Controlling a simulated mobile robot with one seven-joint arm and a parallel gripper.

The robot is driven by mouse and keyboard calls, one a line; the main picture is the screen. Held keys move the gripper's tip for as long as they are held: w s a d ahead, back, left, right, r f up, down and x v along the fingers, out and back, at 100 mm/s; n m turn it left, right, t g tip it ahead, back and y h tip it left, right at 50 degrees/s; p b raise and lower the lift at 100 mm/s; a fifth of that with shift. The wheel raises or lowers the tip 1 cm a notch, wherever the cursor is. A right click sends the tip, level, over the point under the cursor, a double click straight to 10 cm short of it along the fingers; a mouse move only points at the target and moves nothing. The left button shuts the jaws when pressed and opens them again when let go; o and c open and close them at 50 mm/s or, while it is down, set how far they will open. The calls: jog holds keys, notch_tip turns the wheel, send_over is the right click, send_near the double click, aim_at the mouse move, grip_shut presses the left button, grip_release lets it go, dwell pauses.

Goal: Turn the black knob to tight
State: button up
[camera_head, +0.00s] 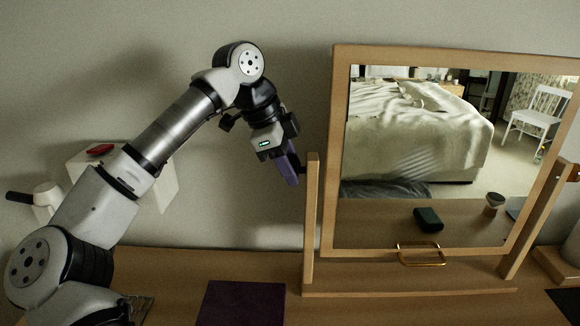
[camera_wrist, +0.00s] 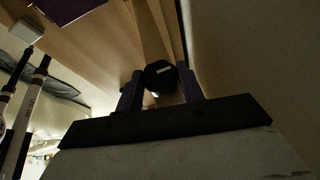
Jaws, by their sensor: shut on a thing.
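In the wrist view, the black knob (camera_wrist: 159,76) sits between the two purple fingers of my gripper (camera_wrist: 160,88). It has a small pale mark on its face. My gripper is shut on it. In the head view, my gripper (camera_head: 291,167) is at the left upright post of the mirror stand (camera_head: 311,220), with its fingers pointing down beside the post. The knob is hidden there by the gripper. The mirror (camera_head: 340,140) has a wooden frame and stands tilted between two posts.
A dark purple mat (camera_head: 242,304) lies on the wooden tabletop (camera_head: 180,270). A white box with a red top piece (camera_head: 100,150) is behind my arm at left. The wall is close behind.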

jog(key=t+b, duration=0.1)
jog(key=b, duration=0.1)
jog(key=f+t+b, duration=0.1)
jog(key=b, duration=0.2)
jog(key=shift+s+m+b, duration=0.2)
jog(key=shift+m+b, duration=0.1)
jog(key=t+b, duration=0.1)
jog(key=b, duration=0.2)
jog(key=t+b, duration=0.2)
jog(key=b, duration=0.2)
jog(key=shift+s+f+m, duration=0.15)
jog(key=shift+f+m, duration=0.05)
jog(key=shift+m, duration=0.1)
jog(key=t+b, duration=0.3)
jog(key=b, duration=0.4)
jog(key=shift+s+m+h, duration=0.15)
jog(key=shift+m+h, duration=0.15)
jog(key=shift+m, duration=0.1)
jog(key=t+b, duration=0.2)
jog(key=b, duration=0.2)
jog(key=shift+r, duration=0.15)
jog(key=shift+r+m, duration=0.15)
jog(key=shift+m, duration=0.15)
jog(key=o, duration=1)
jog(key=shift+s+a+r, duration=0.1)
jog(key=shift+r, duration=0.05)
